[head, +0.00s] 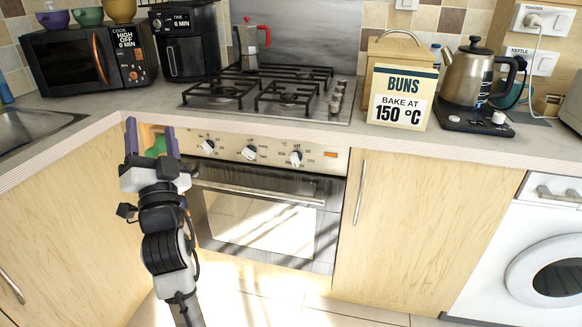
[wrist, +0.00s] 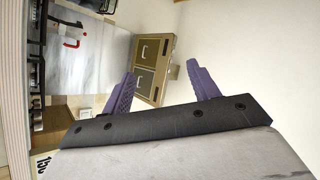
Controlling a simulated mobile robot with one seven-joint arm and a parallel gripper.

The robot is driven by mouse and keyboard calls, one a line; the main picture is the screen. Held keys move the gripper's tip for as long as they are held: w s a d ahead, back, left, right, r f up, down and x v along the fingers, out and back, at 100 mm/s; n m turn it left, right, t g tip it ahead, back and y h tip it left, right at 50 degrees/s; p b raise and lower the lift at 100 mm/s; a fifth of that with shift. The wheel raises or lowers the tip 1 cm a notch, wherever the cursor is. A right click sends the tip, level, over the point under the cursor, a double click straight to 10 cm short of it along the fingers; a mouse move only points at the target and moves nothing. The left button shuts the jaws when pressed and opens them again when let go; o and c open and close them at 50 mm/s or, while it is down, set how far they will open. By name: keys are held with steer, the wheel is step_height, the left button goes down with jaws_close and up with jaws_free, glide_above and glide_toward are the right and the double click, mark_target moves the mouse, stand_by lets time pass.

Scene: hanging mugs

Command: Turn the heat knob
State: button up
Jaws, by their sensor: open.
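The oven panel carries three white knobs in the head view: a left knob (head: 208,147), a middle knob (head: 249,153) and a right knob (head: 296,158). Their small markings are too blurred to tell which one sets heat. My gripper (head: 150,128) is open, left of the left knob and apart from it, with its purple fingers pointing up near the counter's front edge. In the wrist view my gripper (wrist: 161,69) shows both fingers spread with nothing held. No oven knob can be made out there.
A card (head: 401,98) reads "BUNS BAKE AT 150 °C". The oven door (head: 262,222) is shut below the panel. The hob (head: 270,92) with a moka pot (head: 250,45) is above. A kettle (head: 468,75) stands right and a microwave (head: 65,62) left.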

steer(key=w+d+f+m+g+h, duration=0.3)
steer(key=w+d+f+m+h, duration=0.5)
steer(key=d+f, duration=0.4)
steer(key=m+g+h, duration=0.4)
steer(key=m, duration=0.1)
glide_toward(294, 162)
steer(key=p+x, duration=0.1)
steer(key=x, duration=0.8)
steer(key=shift+w+p, duration=0.25)
steer(key=shift+p, duration=0.05)
steer(key=c, duration=1)
steer(key=shift+d+n, duration=0.1)
steer(key=shift+n, duration=0.3)
